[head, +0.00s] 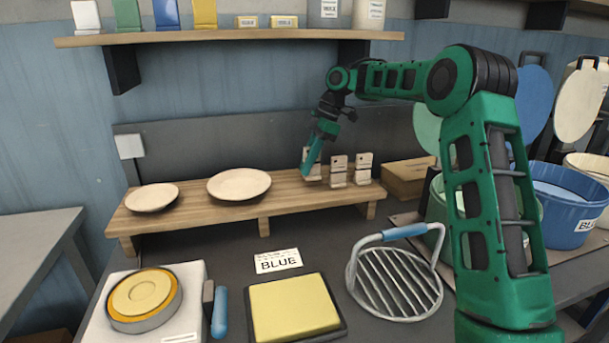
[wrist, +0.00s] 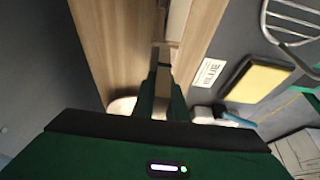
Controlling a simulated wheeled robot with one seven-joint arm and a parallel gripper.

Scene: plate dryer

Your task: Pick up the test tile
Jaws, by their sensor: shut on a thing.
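Several small pale test tiles with dark marks stand near the right end of the low wooden shelf in the head view. They are the left tile (head: 315,173), the middle tile (head: 338,172) and the right tile (head: 363,169). My gripper (head: 306,170) points down at the left tile and is shut on it, partly covering it. I cannot tell whether the tile is lifted off the shelf. In the wrist view my gripper's fingers (wrist: 163,75) are close together over the wood, and the tile between them is mostly hidden.
Two cream plates, the left plate (head: 152,197) and the larger plate (head: 239,184), sit on the wooden shelf (head: 290,202). A cardboard box (head: 407,180) stands right of the tiles. In front are a BLUE card (head: 278,261), a yellow pad (head: 293,308) and a wire rack (head: 398,285).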

